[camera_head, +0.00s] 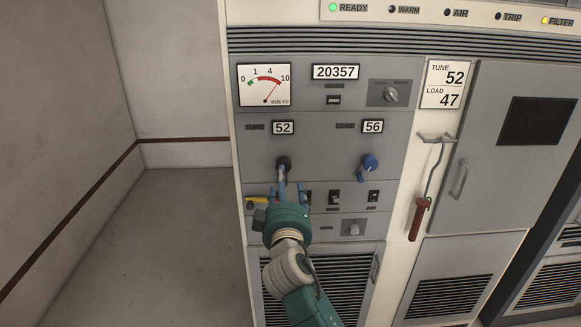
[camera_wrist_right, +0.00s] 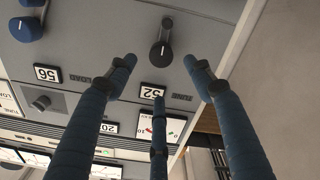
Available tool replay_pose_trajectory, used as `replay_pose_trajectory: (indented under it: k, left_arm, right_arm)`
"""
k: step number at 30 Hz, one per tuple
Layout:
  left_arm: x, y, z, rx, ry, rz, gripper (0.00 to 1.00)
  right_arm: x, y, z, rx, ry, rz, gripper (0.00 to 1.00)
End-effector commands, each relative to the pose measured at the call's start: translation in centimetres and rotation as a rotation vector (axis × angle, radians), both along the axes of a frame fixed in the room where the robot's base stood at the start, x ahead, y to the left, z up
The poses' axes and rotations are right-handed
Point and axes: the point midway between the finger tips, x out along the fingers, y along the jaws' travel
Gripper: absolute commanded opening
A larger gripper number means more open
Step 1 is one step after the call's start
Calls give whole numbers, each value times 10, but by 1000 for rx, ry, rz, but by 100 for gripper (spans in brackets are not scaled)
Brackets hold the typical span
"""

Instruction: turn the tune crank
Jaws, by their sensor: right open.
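The tune crank (camera_head: 284,161) is a dark knob on the grey panel, below the TUNE counter (camera_head: 282,127), which reads 52. In the right wrist view the black crank (camera_wrist_right: 161,46) shows just beyond my fingertips, with a white mark on its hub. My right gripper (camera_head: 284,188) is in front of the panel, just below the crank, and partly covers the area under it. In the wrist view its blue fingers (camera_wrist_right: 159,72) are spread, with nothing between them. I cannot tell whether a finger touches the crank. My left gripper is not in view.
A blue load crank (camera_head: 369,162) sits to the right, under the LOAD counter (camera_head: 373,126) reading 56. A red-handled rod (camera_head: 416,218) hangs farther right. Switches (camera_head: 334,198) lie below the cranks. Open floor lies left.

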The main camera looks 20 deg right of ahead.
Motion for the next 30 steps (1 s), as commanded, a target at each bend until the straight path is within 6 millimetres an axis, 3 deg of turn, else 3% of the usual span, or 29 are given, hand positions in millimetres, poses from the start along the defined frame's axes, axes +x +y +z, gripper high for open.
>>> replay_pose_trajectory:
  k: [9,15,21,30]
  left_arm:
    - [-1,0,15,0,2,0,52]
    - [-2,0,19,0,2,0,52]
    - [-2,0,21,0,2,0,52]
    - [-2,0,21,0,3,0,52]
  right_arm:
    - [55,-16,2,-2,2,0,52]
    - [82,-24,1,-1,2,0,52]
    - [94,-27,0,2,1,1,52]
    - [95,-28,-1,2,2,2,52]
